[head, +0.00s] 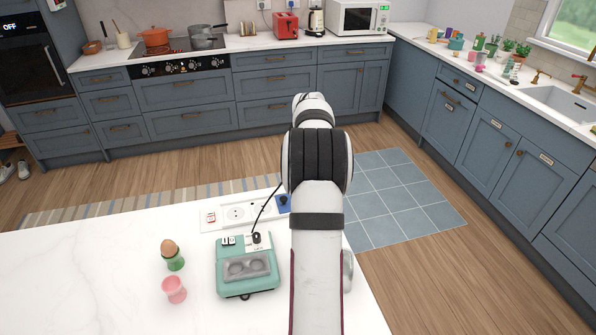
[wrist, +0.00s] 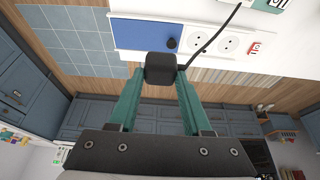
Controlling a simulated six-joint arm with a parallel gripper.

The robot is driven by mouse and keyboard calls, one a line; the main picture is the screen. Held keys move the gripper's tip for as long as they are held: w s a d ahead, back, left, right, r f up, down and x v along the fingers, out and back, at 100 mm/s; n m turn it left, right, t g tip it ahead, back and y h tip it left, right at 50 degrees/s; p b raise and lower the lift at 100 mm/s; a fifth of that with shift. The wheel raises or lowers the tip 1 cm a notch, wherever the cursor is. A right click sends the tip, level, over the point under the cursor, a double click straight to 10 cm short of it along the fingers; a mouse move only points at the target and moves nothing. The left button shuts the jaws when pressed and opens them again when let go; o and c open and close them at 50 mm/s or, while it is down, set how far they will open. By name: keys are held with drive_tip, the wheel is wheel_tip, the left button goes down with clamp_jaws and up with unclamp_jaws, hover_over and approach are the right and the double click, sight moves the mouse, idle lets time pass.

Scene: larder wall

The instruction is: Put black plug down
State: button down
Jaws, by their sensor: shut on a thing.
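My gripper (wrist: 160,82) is shut on the black plug (wrist: 160,66), which sits between the two green fingertips in the wrist view. A thin black cable runs from the plug up and to the right. The plug appears beside the blue panel (wrist: 143,35) of a white socket strip (wrist: 208,37); I cannot tell whether it touches anything. In the head view my arm hides the gripper and the plug. The strip (head: 225,217) and the blue panel (head: 282,208) show left of my arm, and the cable leads down to a teal egg cooker (head: 258,284).
A small round dark thing (wrist: 172,43) is on the blue panel, close to the plug. An egg in a green cup (head: 174,262) and a pink cup (head: 174,290) stand left of the cooker. The white counter (head: 80,280) is clear farther left.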

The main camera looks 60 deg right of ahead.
drive_tip(key=shift+r, duration=0.65)
drive_tip(key=s+a+f, duration=0.2)
drive_tip(key=s+f, duration=0.1)
drive_tip(key=s, duration=0.4)
drive_tip(key=s+a+f, duration=0.2)
drive_tip(key=s+f, duration=0.1)
drive_tip(key=s, duration=0.3)
drive_tip(key=w+f, duration=0.2)
drive_tip(key=w, duration=0.1)
drive_tip(key=w+f, duration=0.2)
drive_tip(key=w, duration=0.2)
drive_tip(key=w+f, duration=0.2)
drive_tip(key=w, duration=0.1)
drive_tip(key=shift+w+f, duration=0.3)
drive_tip(key=shift+f, duration=1.9)
drive_tip(key=shift+f, duration=0.45)
drive_tip(key=shift+f, duration=0.1)
drive_tip(key=shift+c, duration=1.7)
unclamp_jaws()
